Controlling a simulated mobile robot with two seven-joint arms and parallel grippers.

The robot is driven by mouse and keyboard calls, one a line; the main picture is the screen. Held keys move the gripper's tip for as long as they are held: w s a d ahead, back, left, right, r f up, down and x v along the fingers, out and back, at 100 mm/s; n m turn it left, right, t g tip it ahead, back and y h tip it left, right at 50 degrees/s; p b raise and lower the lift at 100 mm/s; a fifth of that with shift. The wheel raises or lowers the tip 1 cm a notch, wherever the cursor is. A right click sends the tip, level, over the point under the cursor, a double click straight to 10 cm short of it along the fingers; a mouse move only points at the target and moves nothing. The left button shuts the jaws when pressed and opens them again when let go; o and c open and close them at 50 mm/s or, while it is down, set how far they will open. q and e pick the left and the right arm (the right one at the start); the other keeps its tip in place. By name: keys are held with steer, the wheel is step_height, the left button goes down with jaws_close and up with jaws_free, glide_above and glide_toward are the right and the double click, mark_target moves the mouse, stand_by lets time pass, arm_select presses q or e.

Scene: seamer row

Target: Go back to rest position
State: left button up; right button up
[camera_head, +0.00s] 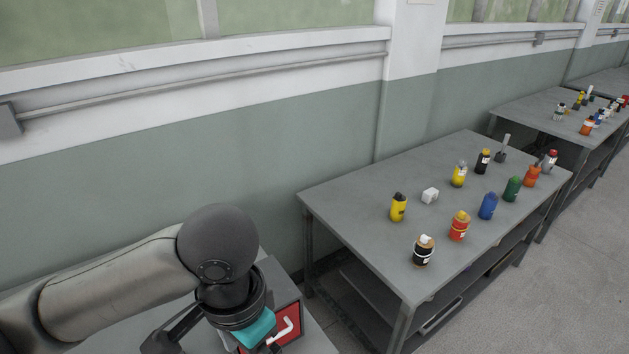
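My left arm comes in from the left, bent at a dark round joint. My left gripper (228,312) points down at the bottom edge, and its fingertips are cut off or hidden. I cannot tell whether it is open, shut or holding anything. A teal piece (255,328) shows right beside it; I cannot tell whether they touch. Just to the right is a grey box with a red panel (285,327) and a white curved handle (283,328). My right gripper is not in view.
A grey table (345,205) to the right holds several bottles, including a yellow one (398,207) and a blue one (488,206), and a white block (430,195). Another table (515,108) with bottles stands beyond. A wall (180,140) runs behind. Open floor (590,240) lies at right.

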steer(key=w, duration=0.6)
arm_select(q)
steer(key=d+f+t+h, duration=0.2)
steer(key=d+f+h, duration=0.2)
steer(key=d, duration=0.3)
steer(key=s+a+f+n+t+y, duration=0.1)
steer(key=s+a+f+n+y, duration=0.15)
steer(key=s+a+f, duration=0.4)
steer(key=s+a+f+n+y, duration=0.1)
steer(key=a+f+n, duration=0.2)
steer(key=a, duration=0.6)
step_height(320, 180, down, 32)
steer(key=s+b, duration=0.2)
steer(key=b, duration=0.8)
steer(key=s+a+f+g+b, duration=0.1)
steer(key=s+f+b, duration=0.3)
steer(key=s+f, duration=0.3)
steer(key=s+a+f+g+b, duration=0.1)
steer(key=s+f+b, duration=0.3)
steer(key=s+f, duration=0.4)
step_height(320, 180, down, 7)
steer(key=shift+f, duration=0.1)
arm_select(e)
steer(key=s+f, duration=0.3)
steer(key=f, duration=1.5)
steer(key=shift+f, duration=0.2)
arm_select(q)
steer(key=shift+y, duration=0.25)
steer(key=shift+c, duration=0.2)
